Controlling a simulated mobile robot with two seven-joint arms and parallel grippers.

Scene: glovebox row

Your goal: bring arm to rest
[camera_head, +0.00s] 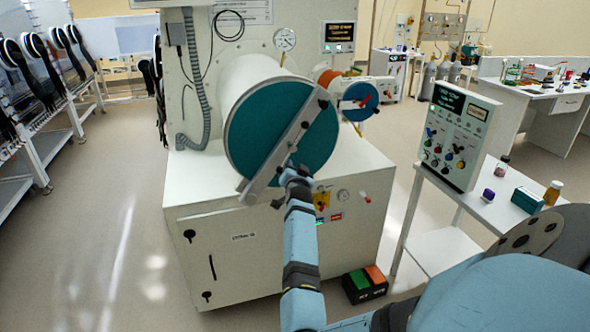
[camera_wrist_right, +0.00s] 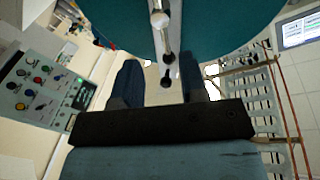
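The large round antechamber door (camera_head: 262,135) is teal, with a grey diagonal bar (camera_head: 285,150) across it, on the front of a white cabinet. My right arm reaches up from the bottom of the head view. Its gripper (camera_head: 291,170) is in front of the bar's lower middle. In the right wrist view the two dark blue fingers of the gripper (camera_wrist_right: 160,80) stand apart. A metal rod with dark knobs (camera_wrist_right: 165,58) shows between and beyond them; I cannot tell whether they touch it. The teal door (camera_wrist_right: 215,25) fills the top. My left gripper is out of view.
A white side table (camera_head: 460,212) at right carries a control panel (camera_head: 458,135), a teal box (camera_head: 527,200) and small bottles (camera_head: 553,192). A black pedal box with green and orange pedals (camera_head: 365,284) lies on the floor. The floor at left is clear.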

